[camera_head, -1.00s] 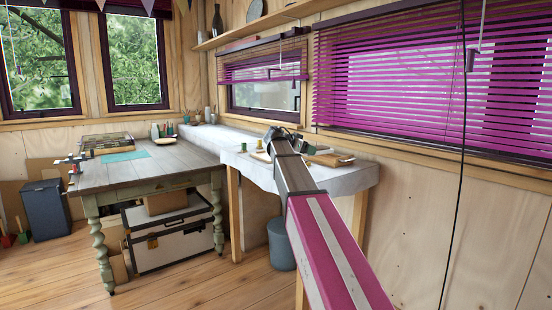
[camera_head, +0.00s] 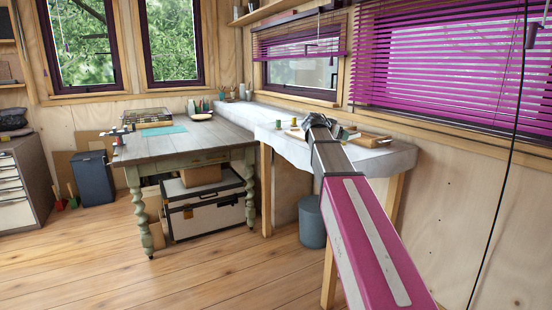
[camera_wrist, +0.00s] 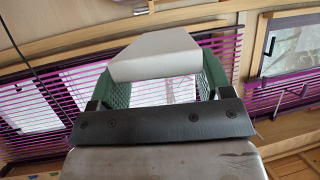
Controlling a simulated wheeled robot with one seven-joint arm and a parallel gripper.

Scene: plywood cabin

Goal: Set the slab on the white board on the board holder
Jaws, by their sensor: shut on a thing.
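My gripper (camera_wrist: 165,88) is shut on a pale, whitish slab (camera_wrist: 155,57) in the wrist view. The slab sits between the green fingers, with its broad face showing above the black bracket. In the head view my gripper (camera_head: 318,122) is small and dark, at the far end of my arm, in front of or over the white-topped bench (camera_head: 390,160). The slab cannot be made out there. I cannot pick out the white board or the board holder in either view.
Green spools (camera_head: 278,124) and a wooden board (camera_head: 370,140) lie on the bench. A green-legged table (camera_head: 185,143) with a teal mat (camera_head: 163,130) stands to its left. A trunk (camera_head: 205,210) and a grey bin (camera_head: 312,222) stand below. The floor in front is clear.

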